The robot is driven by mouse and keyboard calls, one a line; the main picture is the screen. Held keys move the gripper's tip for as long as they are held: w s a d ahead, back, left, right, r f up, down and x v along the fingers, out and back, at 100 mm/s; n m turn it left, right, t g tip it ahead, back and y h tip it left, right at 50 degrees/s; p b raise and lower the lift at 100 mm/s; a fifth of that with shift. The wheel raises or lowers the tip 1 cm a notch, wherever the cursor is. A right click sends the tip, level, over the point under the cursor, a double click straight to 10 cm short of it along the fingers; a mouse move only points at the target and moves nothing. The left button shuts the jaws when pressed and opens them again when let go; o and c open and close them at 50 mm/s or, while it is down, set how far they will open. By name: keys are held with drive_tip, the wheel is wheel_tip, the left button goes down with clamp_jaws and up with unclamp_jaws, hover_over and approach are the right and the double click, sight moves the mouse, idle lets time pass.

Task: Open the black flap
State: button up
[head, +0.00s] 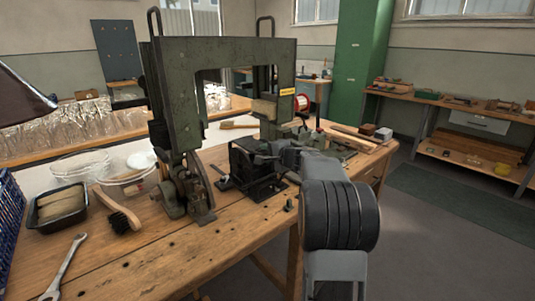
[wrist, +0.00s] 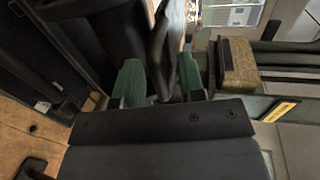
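A black box-like unit (head: 250,168) sits on the bench under the arch of a grey-green machine (head: 215,52). I cannot make out the flap's edges for certain in the head view. In the wrist view, black panels (wrist: 95,38) fill the upper left. My gripper (wrist: 162,85) has two green-padded fingers set apart. A dark, narrow, curved piece (wrist: 163,45) shows in line with the gap between them; contact is not clear. In the head view my arm reaches in from the lower right to the right side of the black unit, and the fingertips are hard to make out.
A wooden workbench (head: 130,265) carries a brush (head: 120,218), a wrench (head: 64,268) and a black tray (head: 57,207) at left. A tan block (wrist: 237,65) is mounted close to the right of my fingers. Open floor (head: 425,240) lies right of the bench.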

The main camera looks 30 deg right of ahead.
clamp_jaws()
drive_tip(key=shift+r, duration=0.1)
idle(0.3)
